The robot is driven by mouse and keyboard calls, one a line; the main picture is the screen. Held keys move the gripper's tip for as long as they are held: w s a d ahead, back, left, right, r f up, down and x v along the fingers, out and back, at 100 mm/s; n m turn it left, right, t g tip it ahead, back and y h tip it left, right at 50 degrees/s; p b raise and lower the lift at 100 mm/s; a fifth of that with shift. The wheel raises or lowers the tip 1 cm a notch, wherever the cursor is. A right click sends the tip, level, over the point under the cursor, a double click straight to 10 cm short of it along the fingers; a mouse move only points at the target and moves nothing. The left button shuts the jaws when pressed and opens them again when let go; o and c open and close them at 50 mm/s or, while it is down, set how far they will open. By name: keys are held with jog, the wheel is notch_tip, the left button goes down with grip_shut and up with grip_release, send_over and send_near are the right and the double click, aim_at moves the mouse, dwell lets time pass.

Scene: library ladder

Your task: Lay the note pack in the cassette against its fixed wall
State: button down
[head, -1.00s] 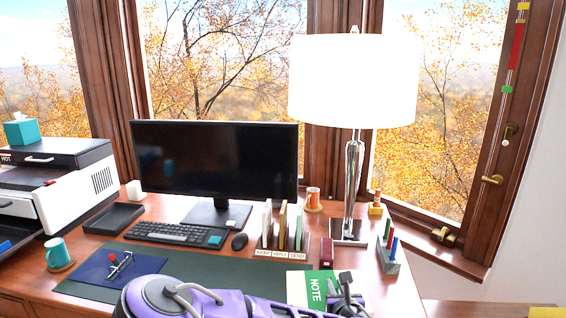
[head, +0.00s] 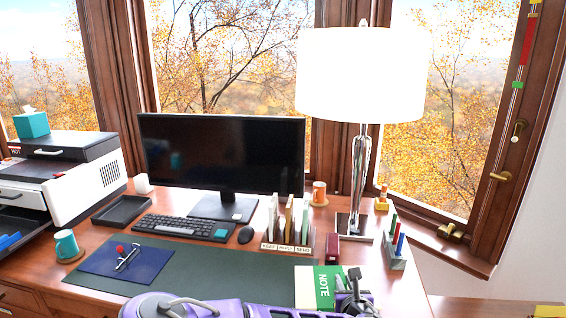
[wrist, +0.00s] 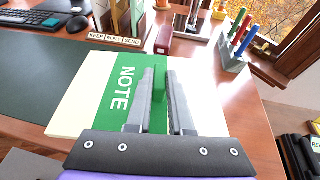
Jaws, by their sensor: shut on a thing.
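The note pack (head: 307,287) is a cream block with a green band reading NOTE. It is at the desk's front right and also shows large in the wrist view (wrist: 85,92). My gripper (wrist: 163,76) is shut on the pack's right part, with green between the two grey fingers. It also shows in the head view (head: 354,276). I cannot tell whether the pack touches the desk. An open dark tray with blue parts (head: 9,241) at the printer's front, cut by the left edge, looks like the cassette; its fixed wall cannot be made out.
The white printer (head: 75,195) stands at the left. A sorter (head: 287,235), red block (head: 332,248), lamp (head: 362,75) and pen holder (head: 396,252) stand behind the pack. A teal mug (head: 66,245) and blue folder (head: 125,260) are left. The green mat (head: 215,270) has clear room.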

jog(key=shift+w, duration=0.1)
jog(key=w+a, duration=0.2)
jog(key=a, duration=0.1)
jog(key=w+a+n+y, duration=0.1)
jog(key=w+a, duration=0.1)
jog(key=a, duration=0.1)
jog(key=w+a+y+b, duration=0.1)
jog(key=w+a, duration=0.1)
jog(key=a, duration=0.1)
jog(key=shift+w, duration=0.4)
jog(key=w+a+n+y, duration=0.1)
jog(key=w+a, duration=0.1)
jog(key=a, duration=0.5)
jog(key=w+a+n, duration=0.1)
jog(key=w+a, duration=0.2)
jog(key=a, duration=0.3)
jog(key=b, duration=0.2)
send_over(259, 285)
notch_tip(259, 285, down, 4)
jog(key=shift+f, duration=0.15)
jog(key=shift+y, duration=0.3)
jog(key=shift+f, duration=2.3)
jog(key=shift+f+b, duration=0.1)
jog(key=shift+b, duration=0.2)
jog(key=c, duration=1.3)
grip_release()
jog(key=shift+f, duration=0.15)
jog(key=o, duration=0.5)
